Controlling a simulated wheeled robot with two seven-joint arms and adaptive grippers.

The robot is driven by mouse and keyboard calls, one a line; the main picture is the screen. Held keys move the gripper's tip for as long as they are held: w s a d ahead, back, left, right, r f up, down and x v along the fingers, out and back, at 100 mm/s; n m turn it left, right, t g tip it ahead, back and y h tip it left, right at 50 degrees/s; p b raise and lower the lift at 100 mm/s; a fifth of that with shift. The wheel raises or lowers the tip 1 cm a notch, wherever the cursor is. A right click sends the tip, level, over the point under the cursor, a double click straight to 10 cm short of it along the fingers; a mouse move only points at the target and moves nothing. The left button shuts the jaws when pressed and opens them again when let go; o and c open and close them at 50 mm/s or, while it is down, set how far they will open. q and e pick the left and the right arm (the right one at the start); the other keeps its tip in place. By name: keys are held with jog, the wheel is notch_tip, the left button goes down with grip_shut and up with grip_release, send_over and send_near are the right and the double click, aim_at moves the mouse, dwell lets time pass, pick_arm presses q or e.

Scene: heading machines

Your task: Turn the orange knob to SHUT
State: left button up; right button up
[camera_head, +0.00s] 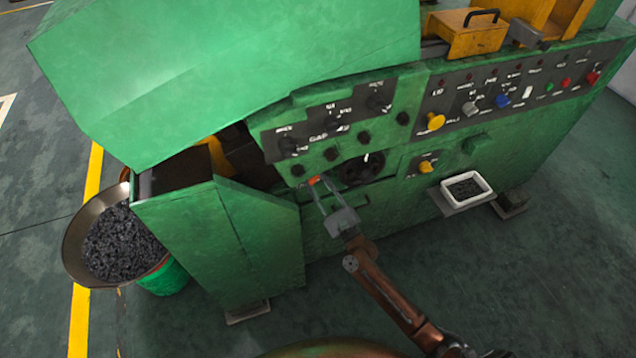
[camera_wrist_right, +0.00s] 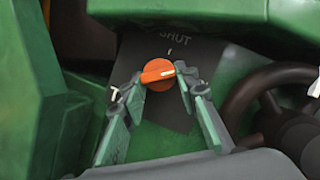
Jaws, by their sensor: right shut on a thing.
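The orange knob (camera_wrist_right: 157,73) sits on a dark plate (camera_wrist_right: 170,112) on the green machine. Its handle lies nearly level in the right wrist view, with a white line along it. The word SHUT (camera_wrist_right: 178,34) is printed above the knob, with a small tick below it. A partly hidden letter shows to the left. My right gripper (camera_wrist_right: 160,80) is shut on the knob, one fingertip at each end of the handle. In the head view the knob (camera_head: 314,180) is small, at the tips of my right gripper (camera_head: 318,185). My left gripper is not in view.
A dark handwheel (camera_head: 362,168) is just right of the knob. A green housing (camera_head: 245,235) stands close on the left. Yellow knobs (camera_head: 435,121) and a white tray (camera_head: 467,188) are farther right. A pan of dark parts (camera_head: 120,243) is at the left.

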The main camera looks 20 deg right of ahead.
jog(key=n, duration=0.1)
jog(key=n+y+p, duration=0.1)
jog(key=shift+d+r+n+g, duration=0.1)
jog(key=shift+r+n+g, duration=0.15)
jog(key=shift+n+g, duration=0.05)
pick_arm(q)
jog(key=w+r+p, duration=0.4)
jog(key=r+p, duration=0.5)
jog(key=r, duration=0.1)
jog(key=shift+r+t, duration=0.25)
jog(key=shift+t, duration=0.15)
pick_arm(e)
jog(key=n+g, duration=0.1)
jog(key=n, duration=0.2)
jog(key=n+g, duration=0.1)
jog(key=n, duration=0.2)
jog(key=n+g, duration=0.1)
jog(key=n, duration=0.2)
jog(key=shift+d+r+n+g+y, duration=0.15)
jog(key=shift+n+g+y, duration=0.15)
jog(key=shift+g+y, duration=0.1)
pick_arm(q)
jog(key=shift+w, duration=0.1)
pick_arm(e)
jog(key=o, duration=1.1)
jog(key=shift+o, duration=0.2)
